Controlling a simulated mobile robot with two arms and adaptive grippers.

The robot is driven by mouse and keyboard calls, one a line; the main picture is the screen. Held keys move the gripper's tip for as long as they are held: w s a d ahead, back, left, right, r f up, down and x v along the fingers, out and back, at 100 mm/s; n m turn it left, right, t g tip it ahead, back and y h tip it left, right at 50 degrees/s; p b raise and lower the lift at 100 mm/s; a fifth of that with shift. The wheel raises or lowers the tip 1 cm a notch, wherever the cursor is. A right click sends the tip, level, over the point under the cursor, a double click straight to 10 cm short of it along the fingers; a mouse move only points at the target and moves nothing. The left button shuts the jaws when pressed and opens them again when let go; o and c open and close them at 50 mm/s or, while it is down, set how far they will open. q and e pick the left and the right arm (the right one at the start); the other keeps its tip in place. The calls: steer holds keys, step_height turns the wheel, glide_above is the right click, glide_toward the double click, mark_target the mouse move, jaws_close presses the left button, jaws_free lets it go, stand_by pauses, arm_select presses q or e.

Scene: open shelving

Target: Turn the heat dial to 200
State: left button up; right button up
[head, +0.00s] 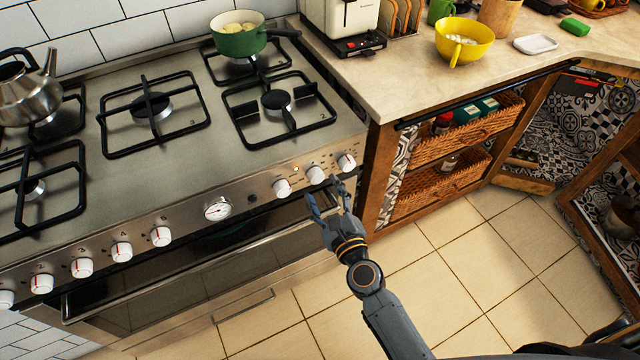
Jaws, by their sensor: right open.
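The steel stove (160,200) has a front panel with several white knobs. Three of them sit at the panel's right end: a left knob (282,188), a middle knob (315,175) and a right knob (346,162). Small marks surround them, but the numbers are too small to read, and I cannot tell which knob is the heat dial. My right gripper (322,190) is open and empty, its fingers just below the middle knob, in front of the oven's upper edge. I cannot tell whether it touches anything. My left gripper is out of view.
A round gauge (217,208) sits left of these knobs. The oven handle (180,268) runs below the panel. A green pot (238,36) and a kettle (30,95) stand on the hob. Wooden shelving with baskets (440,185) stands right of the stove. The tiled floor is clear.

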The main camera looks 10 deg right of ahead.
steer(key=v, duration=0.9)
steer(key=s+d+f+n+g+p, duration=0.15)
steer(key=s+f+n+g, duration=0.4)
steer(key=f, duration=0.95)
steer(key=s+d+f+n+g+p, duration=0.1)
steer(key=s+d+f+n+g, duration=0.35)
steer(key=f+n, duration=0.8)
arm_select(q)
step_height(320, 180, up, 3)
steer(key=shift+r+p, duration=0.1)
steer(key=shift+p, duration=0.25)
arm_select(e)
steer(key=s+d+f+n+g+h, duration=0.1)
steer(key=s+d+f+n+g, duration=0.2)
steer(key=s+f+n, duration=0.2)
steer(key=s+d+f+n+g+h, duration=0.2)
steer(key=s+f+n, duration=0.4)
steer(key=s, duration=1.4)
step_height(320, 180, down, 5)
steer(key=shift+s+d+r+g+h, duration=0.1)
steer(key=shift+s+d+g+h, duration=0.2)
steer(key=shift+d+g, duration=0.55)
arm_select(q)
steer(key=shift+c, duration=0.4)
arm_select(e)
steer(key=shift+d+t, duration=0.25)
